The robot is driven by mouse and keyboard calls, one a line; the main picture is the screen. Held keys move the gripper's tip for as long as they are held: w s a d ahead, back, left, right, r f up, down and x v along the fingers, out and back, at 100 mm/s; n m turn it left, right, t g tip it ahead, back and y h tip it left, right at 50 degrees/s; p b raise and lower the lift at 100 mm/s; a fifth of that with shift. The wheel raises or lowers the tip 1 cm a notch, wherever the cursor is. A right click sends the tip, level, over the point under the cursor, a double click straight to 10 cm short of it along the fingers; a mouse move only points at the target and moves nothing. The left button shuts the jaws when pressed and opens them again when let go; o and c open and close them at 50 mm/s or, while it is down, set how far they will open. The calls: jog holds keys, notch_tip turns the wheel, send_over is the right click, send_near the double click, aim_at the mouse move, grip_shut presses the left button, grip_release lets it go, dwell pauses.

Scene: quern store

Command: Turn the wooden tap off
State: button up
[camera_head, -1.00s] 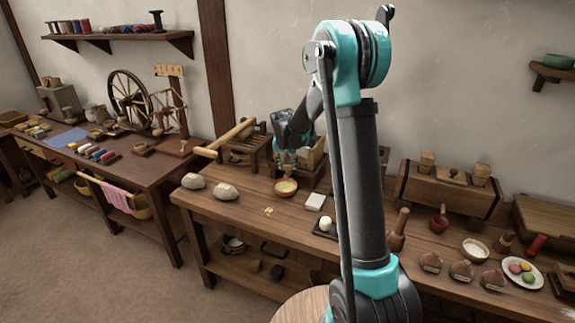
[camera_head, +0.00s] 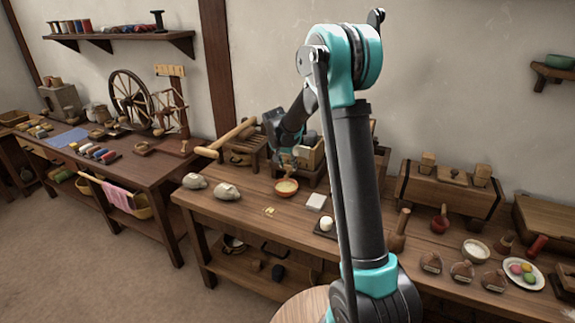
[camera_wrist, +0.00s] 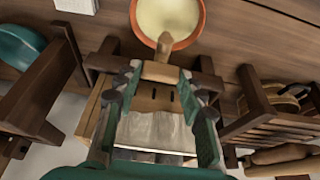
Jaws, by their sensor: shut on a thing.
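The wooden tap (camera_wrist: 163,48) shows in the wrist view as a light brown spout with a short crosspiece behind it. It sticks out from a wooden box (camera_wrist: 92,112). Its tip is over the edge of a reddish bowl (camera_wrist: 195,38) holding pale, creamy contents. My gripper (camera_wrist: 160,74) is shut on the tap, with a teal finger on each side of it. In the head view my gripper (camera_head: 287,160) is just above and behind the same bowl (camera_head: 287,188), in front of the box (camera_head: 313,157). The tap is too small to make out there.
Two pale rounded lumps (camera_head: 227,191) lie left of the bowl. A wooden roller frame (camera_head: 233,138) stands close on the left. The bench front is partly clear.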

jog(key=o, duration=1.2)
jog(key=shift+c, duration=0.2)
jog(key=v, duration=1.2)
